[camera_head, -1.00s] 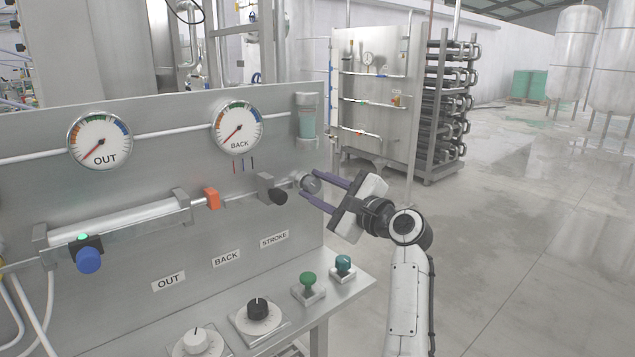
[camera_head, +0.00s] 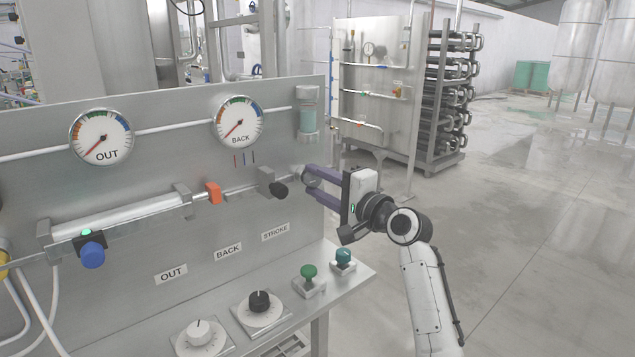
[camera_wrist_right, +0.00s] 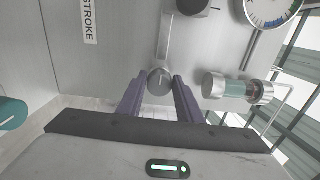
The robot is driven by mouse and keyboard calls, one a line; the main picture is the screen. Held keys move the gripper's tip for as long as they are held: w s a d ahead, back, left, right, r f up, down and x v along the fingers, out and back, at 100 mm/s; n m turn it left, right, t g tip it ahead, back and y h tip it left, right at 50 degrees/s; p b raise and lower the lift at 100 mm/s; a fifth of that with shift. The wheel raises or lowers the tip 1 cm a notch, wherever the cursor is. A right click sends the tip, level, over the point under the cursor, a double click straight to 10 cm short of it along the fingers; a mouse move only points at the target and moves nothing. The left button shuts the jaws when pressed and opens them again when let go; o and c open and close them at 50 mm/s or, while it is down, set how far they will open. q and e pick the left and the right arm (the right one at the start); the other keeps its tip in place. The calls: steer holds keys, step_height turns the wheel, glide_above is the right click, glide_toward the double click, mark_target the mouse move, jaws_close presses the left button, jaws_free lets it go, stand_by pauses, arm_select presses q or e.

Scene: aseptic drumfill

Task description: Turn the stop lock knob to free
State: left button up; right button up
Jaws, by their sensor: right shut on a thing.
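A round grey knob (camera_head: 304,178) sits at the right end of the thin rod on the steel panel. The rod also carries a grey block with a black knob (camera_head: 280,190) and an orange block (camera_head: 213,193). My right gripper (camera_head: 309,182) has its purple fingers on either side of the round grey knob and is shut on it. In the right wrist view the knob (camera_wrist_right: 160,79) shows between the fingertips. No label names the stop lock, so I cannot tell which knob it is. My left gripper is not in view.
A STROKE label (camera_head: 275,232) is below the rod. Green (camera_head: 308,272) and teal (camera_head: 343,256) buttons and black (camera_head: 259,298) and white dials stand on the ledge below. A clear cylinder (camera_head: 307,118) hangs above the knob. Floor to the right is open.

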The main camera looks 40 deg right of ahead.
steer(key=shift+f, duration=0.1)
stand_by(0.5)
steer(key=o, duration=1)
steer(key=shift+s, duration=0.1)
steer(key=s, duration=0.6)
steer(key=s+b, duration=0.1)
steer(key=s, duration=0.3)
steer(key=shift+d, duration=0.4)
